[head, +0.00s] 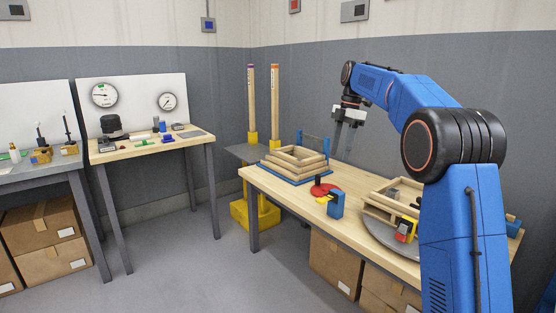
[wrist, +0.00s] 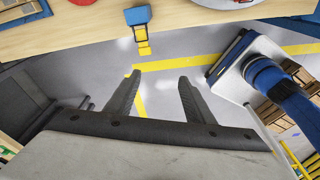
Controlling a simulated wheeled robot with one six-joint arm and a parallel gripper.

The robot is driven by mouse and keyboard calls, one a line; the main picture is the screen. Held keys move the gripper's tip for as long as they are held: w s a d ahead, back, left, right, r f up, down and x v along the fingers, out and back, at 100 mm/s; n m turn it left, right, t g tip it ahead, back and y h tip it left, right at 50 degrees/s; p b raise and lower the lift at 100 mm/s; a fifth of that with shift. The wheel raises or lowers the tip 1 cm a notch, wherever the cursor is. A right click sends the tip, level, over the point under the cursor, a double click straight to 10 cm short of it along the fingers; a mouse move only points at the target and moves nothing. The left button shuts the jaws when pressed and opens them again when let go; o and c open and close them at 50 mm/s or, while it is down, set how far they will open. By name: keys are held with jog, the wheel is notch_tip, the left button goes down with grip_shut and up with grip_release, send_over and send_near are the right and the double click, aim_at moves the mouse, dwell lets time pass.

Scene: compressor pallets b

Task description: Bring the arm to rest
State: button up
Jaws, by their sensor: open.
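My blue arm reaches up and to the left over the wooden workbench (head: 290,187) in the head view. My gripper (head: 347,142) hangs from its end above the bench, fingers pointing down. In the wrist view my gripper (wrist: 158,85) shows two dark fingers spread apart with nothing between them. Grey floor with yellow lines shows beyond the fingertips, and the bench edge (wrist: 60,42) runs along the top.
Stacked wooden frames (head: 296,158) on a blue base stand at the bench's far end. A red disc (head: 322,189) and a blue block (head: 336,204) lie nearer. Cardboard boxes (head: 335,262) stand underneath.

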jog(key=s+d+f+m+t+h, duration=0.1)
jog(key=s+m, duration=0.5)
jog(key=s, duration=0.8)
jog(key=s+d+m+t, duration=0.2)
jog(key=s+m, duration=0.4)
jog(key=s, duration=0.9)
jog(key=s+d+f+m+t, duration=0.1)
jog(key=s+f+m, duration=0.4)
jog(key=s+f, duration=0.4)
jog(key=s+d+f+m+t, duration=0.1)
jog(key=s+f+m, duration=0.3)
jog(key=s+f, duration=0.4)
jog(key=s, duration=0.5)
jog(key=shift+s+f+m+h, duration=0.25)
jog(key=shift+f+m+h, duration=0.1)
jog(key=shift+m+h, duration=0.05)
